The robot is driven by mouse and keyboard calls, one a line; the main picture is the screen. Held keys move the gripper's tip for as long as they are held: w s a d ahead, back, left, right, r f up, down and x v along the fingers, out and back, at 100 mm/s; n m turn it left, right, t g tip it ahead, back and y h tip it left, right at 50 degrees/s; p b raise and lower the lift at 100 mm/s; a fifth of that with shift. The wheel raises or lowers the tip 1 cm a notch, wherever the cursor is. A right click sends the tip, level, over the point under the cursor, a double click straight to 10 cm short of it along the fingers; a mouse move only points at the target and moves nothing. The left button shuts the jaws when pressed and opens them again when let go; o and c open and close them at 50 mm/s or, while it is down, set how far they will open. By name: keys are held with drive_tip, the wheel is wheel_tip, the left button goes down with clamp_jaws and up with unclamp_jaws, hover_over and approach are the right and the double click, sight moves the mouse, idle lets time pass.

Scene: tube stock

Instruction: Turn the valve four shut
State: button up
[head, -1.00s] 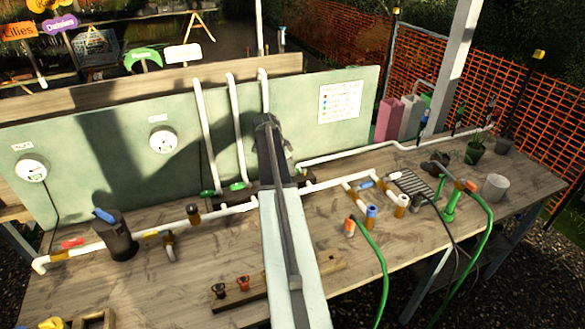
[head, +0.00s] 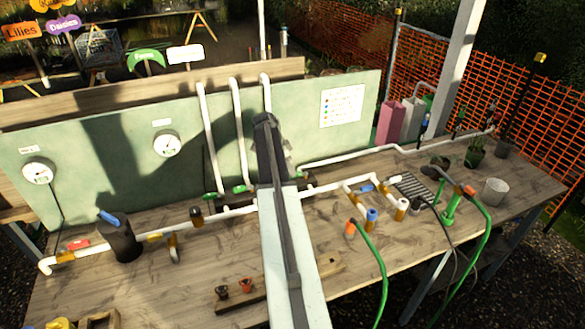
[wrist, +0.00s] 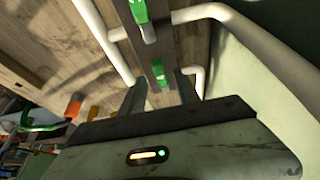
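Small green valve handles sit at the feet of the white riser pipes along the green panel. In the head view one handle (head: 209,196) is left, another (head: 239,189) is beside it, and a bit of green shows right of my arm. In the wrist view, my gripper (wrist: 158,82) has its two fingers apart, with a green handle (wrist: 157,72) showing in the gap; I cannot tell whether they touch it. A second green handle (wrist: 139,12) lies farther up. My arm hides the gripper in the head view. I cannot read which valve is number four.
White pipe runs along the wooden bench (head: 150,290). Two gauges, a left one (head: 38,172) and a right one (head: 167,144), sit on the panel (head: 95,150). A black pot (head: 122,243) stands left. Green hoses (head: 381,270) and a drain grate (head: 412,187) lie right.

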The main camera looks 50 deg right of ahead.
drive_tip(key=p+v, duration=0.3)
drive_tip(key=v, duration=0.2)
drive_tip(key=shift+a+r, duration=0.1)
drive_tip(key=w+a+n+t, duration=0.1)
drive_tip(key=w+a+n, duration=0.25)
drive_tip(key=a, duration=0.75)
drive_tip(key=w+a+f+n+t+y, duration=0.15)
drive_tip(key=a+n, duration=0.35)
drive_tip(key=a, duration=0.5)
drive_tip(key=w+a+n, duration=0.4)
drive_tip(key=a, duration=0.7)
drive_tip(key=s+a+n+y, duration=0.15)
drive_tip(key=a+n, duration=0.25)
drive_tip(key=a, duration=0.5)
drive_tip(key=s+a+n, duration=0.2)
drive_tip(key=a+n, duration=0.2)
drive_tip(key=a, duration=0.6)
drive_tip(key=s+a+n+y, duration=0.15)
drive_tip(key=a+n, duration=0.25)
drive_tip(key=a, duration=0.5)
wheel_tip(320, 180, down, 6)
drive_tip(key=s+b, duration=0.2)
drive_tip(key=b, duration=0.3)
drive_tip(key=shift+s+d+h, duration=0.15)
drive_tip(key=shift+d+h, duration=0.1)
drive_tip(key=shift+h, duration=0.2)
